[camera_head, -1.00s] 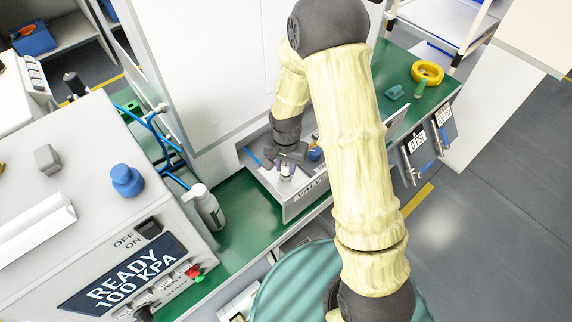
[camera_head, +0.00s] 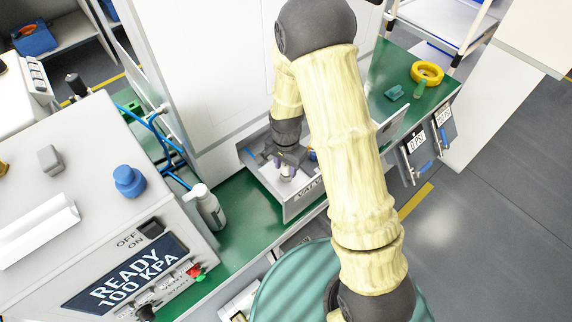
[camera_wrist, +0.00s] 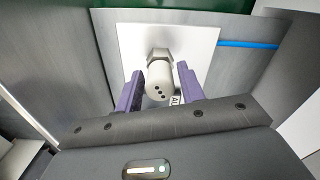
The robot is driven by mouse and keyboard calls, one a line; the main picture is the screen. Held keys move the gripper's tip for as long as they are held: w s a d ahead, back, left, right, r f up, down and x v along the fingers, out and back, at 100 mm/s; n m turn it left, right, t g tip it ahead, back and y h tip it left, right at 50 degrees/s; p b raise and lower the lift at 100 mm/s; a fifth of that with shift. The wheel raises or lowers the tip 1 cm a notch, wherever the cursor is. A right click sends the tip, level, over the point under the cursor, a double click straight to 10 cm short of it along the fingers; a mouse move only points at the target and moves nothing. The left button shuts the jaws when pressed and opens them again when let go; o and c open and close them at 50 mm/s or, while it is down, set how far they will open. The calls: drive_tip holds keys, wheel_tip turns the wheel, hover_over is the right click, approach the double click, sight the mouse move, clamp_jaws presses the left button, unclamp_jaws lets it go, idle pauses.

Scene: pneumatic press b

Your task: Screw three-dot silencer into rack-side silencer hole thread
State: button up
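The three-dot silencer (camera_wrist: 160,84) is a short metal cylinder with a hex collar and dark dots on its end face. It stands on a white plate (camera_wrist: 196,40) in the grey tray; in the head view it is a small pale piece (camera_head: 287,178) under my gripper (camera_head: 285,165). In the wrist view the purple fingers of my gripper (camera_wrist: 159,90) are apart, one on each side of the silencer, with a gap showing on both sides. I cannot make out the rack-side silencer hole thread in either view.
The tray (camera_head: 305,203) sits on a green bench (camera_head: 240,240). A blue tube (camera_wrist: 248,44) lies right of the plate. A yellow ring (camera_head: 427,73) lies at the right end.

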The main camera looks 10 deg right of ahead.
drive_tip(key=shift+n, duration=0.9)
drive_tip(key=shift+n+p, duration=0.4)
drive_tip(key=shift+n, duration=0.4)
drive_tip(key=shift+n, duration=0.9)
drive_tip(key=shift+n+p, duration=0.3)
drive_tip(key=shift+n, duration=0.5)
